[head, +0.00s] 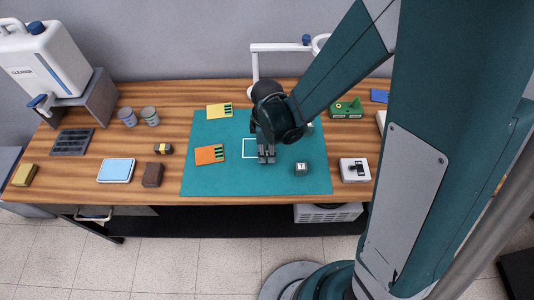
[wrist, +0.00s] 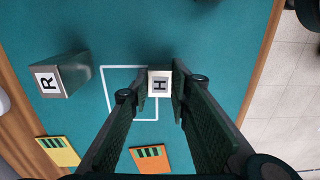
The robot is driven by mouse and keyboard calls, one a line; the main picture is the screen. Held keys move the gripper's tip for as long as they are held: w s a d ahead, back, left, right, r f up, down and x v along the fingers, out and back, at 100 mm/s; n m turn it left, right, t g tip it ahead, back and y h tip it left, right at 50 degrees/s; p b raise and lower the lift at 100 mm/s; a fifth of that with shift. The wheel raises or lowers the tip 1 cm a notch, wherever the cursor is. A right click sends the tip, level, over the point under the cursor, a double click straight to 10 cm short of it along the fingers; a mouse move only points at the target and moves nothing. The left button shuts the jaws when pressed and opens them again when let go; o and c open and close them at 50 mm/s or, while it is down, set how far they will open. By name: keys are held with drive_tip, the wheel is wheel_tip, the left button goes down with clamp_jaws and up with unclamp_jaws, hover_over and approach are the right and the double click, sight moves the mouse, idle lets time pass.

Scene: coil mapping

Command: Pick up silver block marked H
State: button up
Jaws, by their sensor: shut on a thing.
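The silver block marked H (wrist: 159,84) sits between the fingertips of my gripper (wrist: 160,97) in the wrist view, its white H face toward the camera. My gripper is shut on it. In the head view my gripper (head: 266,157) is over the teal mat (head: 225,180), beside the white square outline (head: 247,148); the block is hidden there by the fingers. I cannot tell whether the block touches the mat.
A block marked R (wrist: 62,78) stands apart on the mat. A block marked T (head: 301,168) is right of my gripper. An orange card (head: 209,154) and a yellow card (head: 219,111) lie to the left. The mat's front left is clear.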

sight(267, 153)
drive_tip(key=shift+r+p, duration=0.45)
drive_tip(key=shift+r, duration=4.1)
